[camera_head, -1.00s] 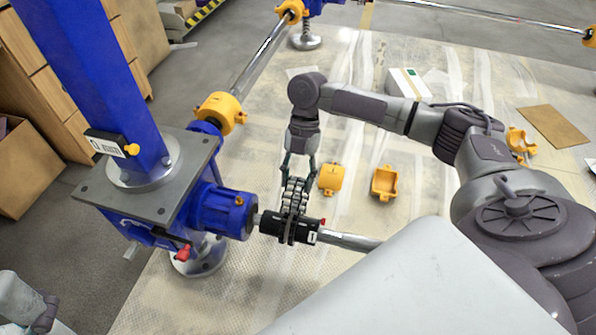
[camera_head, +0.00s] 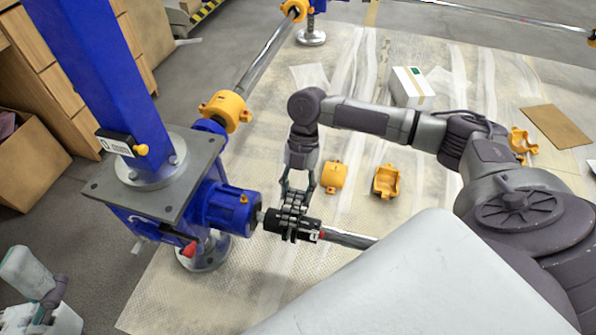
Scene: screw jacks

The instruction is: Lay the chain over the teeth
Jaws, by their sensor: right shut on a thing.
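A dark chain (camera_head: 294,207) is at the black coupling (camera_head: 310,225) on the shaft beside the blue gearbox. My right gripper (camera_head: 297,190) points down and is shut on the chain, just above the coupling. The chain's lower part meets the middle of the coupling, where the teeth are; the links largely hide the teeth. I cannot tell whether the links sit in the teeth. My left gripper is not clearly in view; only pale and grey links of mine show at the lower left.
The blue screw jack (camera_head: 100,75) with its grey plate stands left of the coupling. A silver shaft (camera_head: 347,238) runs right from it. Two yellow cover halves (camera_head: 334,176) (camera_head: 386,181) lie on the floor sheet behind. A white box (camera_head: 412,88) stands farther back.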

